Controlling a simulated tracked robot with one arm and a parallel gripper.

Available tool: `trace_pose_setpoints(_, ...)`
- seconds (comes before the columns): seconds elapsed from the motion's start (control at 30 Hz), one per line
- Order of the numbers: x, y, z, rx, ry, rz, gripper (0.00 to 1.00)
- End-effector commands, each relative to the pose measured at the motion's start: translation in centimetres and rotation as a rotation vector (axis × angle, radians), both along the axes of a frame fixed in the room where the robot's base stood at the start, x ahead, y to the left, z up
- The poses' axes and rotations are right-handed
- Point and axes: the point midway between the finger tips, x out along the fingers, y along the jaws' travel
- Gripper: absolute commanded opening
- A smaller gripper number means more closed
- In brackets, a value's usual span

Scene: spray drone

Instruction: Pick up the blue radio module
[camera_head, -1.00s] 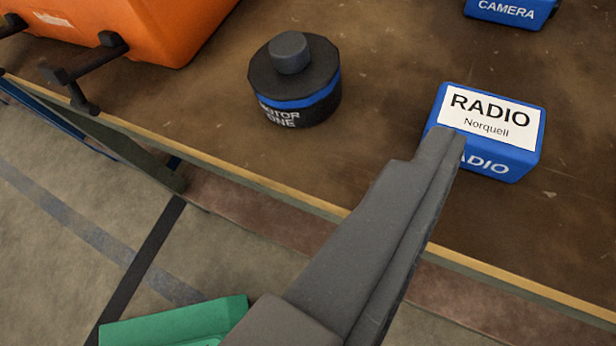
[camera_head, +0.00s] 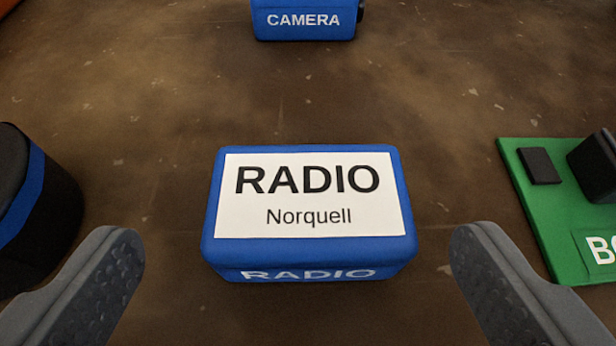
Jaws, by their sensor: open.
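The blue radio module (camera_head: 309,254) lies on the brown tabletop in the middle of the view. It is a small box with a white label on top reading "RADIO Norquell" and "RADIO" on its front side. My gripper (camera_head: 297,265) is open, with one grey finger at the lower left and the other at the lower right. The module appears between the two fingers in the picture, with a gap on each side. Neither finger appears to touch it.
A black motor with a blue band (camera_head: 32,205) stands at the left, near the left finger. A green board (camera_head: 535,205) with dark parts lies at the right, near the right finger. A blue camera module (camera_head: 304,20) sits at the back. Bare tabletop lies between.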

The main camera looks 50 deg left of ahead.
Motion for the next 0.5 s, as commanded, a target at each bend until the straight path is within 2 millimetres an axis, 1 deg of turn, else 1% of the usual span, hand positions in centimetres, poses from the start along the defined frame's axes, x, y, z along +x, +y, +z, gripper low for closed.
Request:
trace_pose_setpoints(0.3,2.5,2.7,-2.0,0.001,0.000,0.002,0.89)
trace_pose_setpoints(0.4,2.9,3.1,-2.2,0.002,-0.001,0.001,0.89)
trace_pose_setpoints(0.5,2.9,3.1,-2.1,0.001,-0.001,0.000,0.89)
